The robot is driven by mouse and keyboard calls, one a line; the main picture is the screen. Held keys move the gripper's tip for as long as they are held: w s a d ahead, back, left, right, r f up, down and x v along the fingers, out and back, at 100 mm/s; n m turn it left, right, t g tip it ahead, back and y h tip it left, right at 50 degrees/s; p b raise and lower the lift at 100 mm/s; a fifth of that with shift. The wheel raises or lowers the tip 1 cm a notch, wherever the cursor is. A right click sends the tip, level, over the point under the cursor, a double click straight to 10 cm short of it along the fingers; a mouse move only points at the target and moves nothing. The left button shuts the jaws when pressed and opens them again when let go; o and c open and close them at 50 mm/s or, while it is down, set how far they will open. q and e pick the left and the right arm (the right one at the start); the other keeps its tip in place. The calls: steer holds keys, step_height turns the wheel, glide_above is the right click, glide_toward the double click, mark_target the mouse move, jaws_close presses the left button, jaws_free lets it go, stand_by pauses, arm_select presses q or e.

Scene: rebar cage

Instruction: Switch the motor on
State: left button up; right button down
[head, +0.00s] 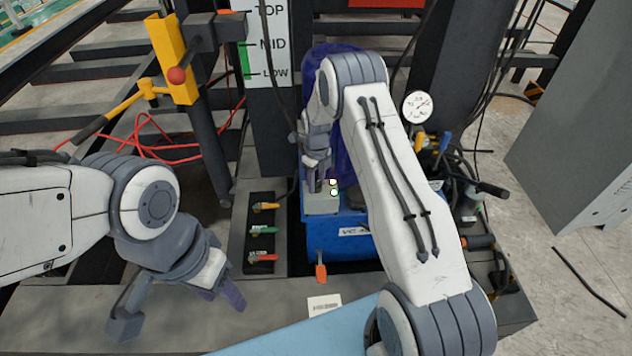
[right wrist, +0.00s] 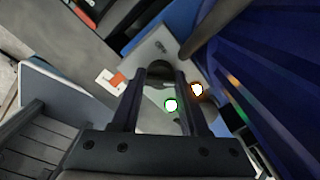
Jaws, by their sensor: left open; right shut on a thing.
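A grey switch box (head: 322,204) sits on a blue machine housing (head: 345,243) with a white label; its plate also shows in the right wrist view (right wrist: 150,122). My right gripper (head: 318,186) points down at this box. My left gripper (head: 180,308) is open and empty over the grey bench at lower left.
A panel with yellow, green and red levers (head: 262,232) stands left of the blue housing. An orange tag (head: 321,272) is at its front. A pressure gauge (head: 417,106) and hoses are at the right.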

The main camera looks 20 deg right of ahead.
mark_target(316, 182)
steer(key=shift+w, duration=0.1)
steer(key=shift+c, duration=2.1)
jaws_free()
step_height(316, 182, up, 11)
steer(key=shift+f+p, duration=0.2)
steer(key=shift+p, duration=0.15)
